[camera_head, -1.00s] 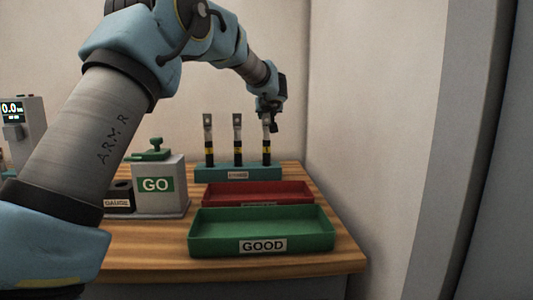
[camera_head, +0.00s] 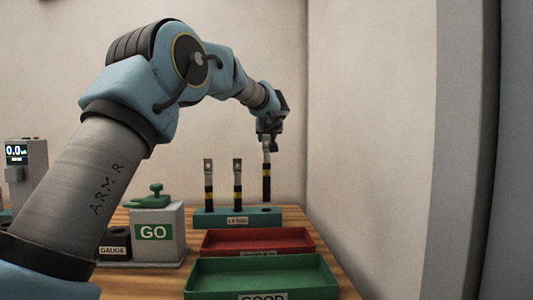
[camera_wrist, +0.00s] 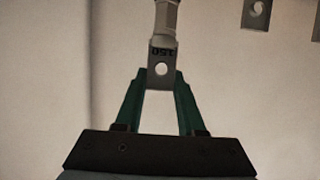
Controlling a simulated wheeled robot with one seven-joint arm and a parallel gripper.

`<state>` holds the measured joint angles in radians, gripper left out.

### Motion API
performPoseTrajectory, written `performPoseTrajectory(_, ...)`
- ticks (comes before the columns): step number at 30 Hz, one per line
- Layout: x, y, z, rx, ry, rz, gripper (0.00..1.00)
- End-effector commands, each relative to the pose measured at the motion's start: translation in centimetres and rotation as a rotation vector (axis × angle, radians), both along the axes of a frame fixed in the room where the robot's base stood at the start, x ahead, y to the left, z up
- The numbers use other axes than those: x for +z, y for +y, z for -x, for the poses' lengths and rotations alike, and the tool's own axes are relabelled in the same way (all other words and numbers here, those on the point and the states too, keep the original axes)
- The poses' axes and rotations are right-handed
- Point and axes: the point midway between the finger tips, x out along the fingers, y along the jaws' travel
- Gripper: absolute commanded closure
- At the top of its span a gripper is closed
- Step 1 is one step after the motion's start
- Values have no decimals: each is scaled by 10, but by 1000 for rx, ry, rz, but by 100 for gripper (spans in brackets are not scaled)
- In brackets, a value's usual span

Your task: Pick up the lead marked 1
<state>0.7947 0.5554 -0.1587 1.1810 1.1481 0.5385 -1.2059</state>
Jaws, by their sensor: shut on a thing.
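In the wrist view the green fingers of my gripper (camera_wrist: 163,76) are shut on the flat lug of this lead (camera_wrist: 161,58), which has a hole and small dark marks that look like 150 upside down. Two similar leads, the left one (camera_head: 208,184) and the middle one (camera_head: 238,184), stand upright in the rack. I cannot read a 1 on any lead.
A red tray (camera_head: 220,240) lies in front of the rack, and a green tray (camera_head: 225,267) lies nearer. A grey GO box (camera_head: 170,215) with a green top and a dark gauge block (camera_head: 115,243) stand to the left. A wall is close on the right.

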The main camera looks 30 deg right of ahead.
Motion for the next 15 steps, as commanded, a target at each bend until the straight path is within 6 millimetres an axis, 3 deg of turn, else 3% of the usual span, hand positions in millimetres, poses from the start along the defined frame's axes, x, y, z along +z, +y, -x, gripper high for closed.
performPoseTrajectory(6,32,0,0,0,-2,2,100)
performPoseTrajectory(15,57,0,0,0,-2,1,100)
